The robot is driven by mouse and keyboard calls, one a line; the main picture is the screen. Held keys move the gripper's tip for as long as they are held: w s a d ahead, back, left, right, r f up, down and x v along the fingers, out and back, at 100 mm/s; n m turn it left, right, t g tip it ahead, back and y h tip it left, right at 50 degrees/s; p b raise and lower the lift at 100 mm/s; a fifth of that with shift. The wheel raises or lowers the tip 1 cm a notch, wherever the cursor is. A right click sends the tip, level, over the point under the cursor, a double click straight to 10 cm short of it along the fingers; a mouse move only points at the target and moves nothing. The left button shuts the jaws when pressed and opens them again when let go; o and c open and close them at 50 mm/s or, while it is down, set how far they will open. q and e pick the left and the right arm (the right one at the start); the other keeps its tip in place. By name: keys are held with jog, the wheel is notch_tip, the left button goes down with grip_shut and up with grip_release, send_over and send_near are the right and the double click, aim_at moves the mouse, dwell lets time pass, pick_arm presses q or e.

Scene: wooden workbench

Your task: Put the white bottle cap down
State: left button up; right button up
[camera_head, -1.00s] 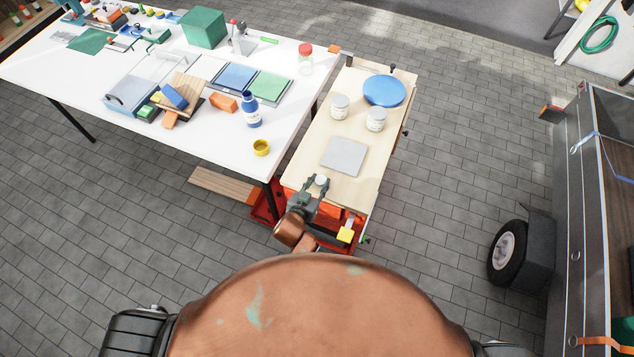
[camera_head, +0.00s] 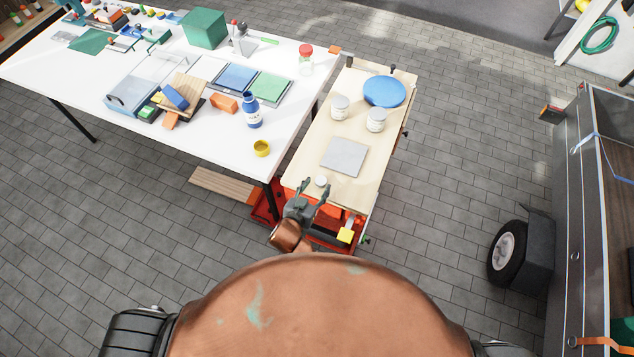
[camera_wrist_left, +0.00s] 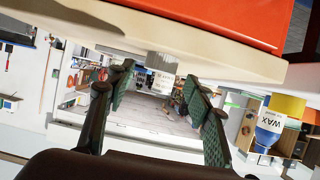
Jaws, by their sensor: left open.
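The white bottle cap (camera_head: 320,181) rests on the pale wooden bench top (camera_head: 308,165) near its front edge. My left gripper (camera_head: 316,185) is open and empty, just in front of the cap and apart from it. In the left wrist view the picture is upside down. There the cap (camera_wrist_left: 163,62) sits against the bench top (camera_wrist_left: 200,55), beyond and between the spread fingers of my left gripper (camera_wrist_left: 159,73). My right gripper is not in view.
A grey square plate (camera_head: 344,157) lies behind the cap. Two white jars (camera_head: 340,107) and a blue disc (camera_head: 384,91) stand farther back. A white table (camera_head: 200,140) at left holds a blue bottle (camera_head: 251,112) and a yellow cap (camera_head: 261,148).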

pick_arm(q)
jog(key=v, duration=0.9)
jog(key=shift+s+p, duration=0.15)
jog(key=shift+p, duration=0.3)
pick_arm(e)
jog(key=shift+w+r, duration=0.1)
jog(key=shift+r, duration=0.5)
pick_arm(q)
jog(key=shift+a, duration=0.1)
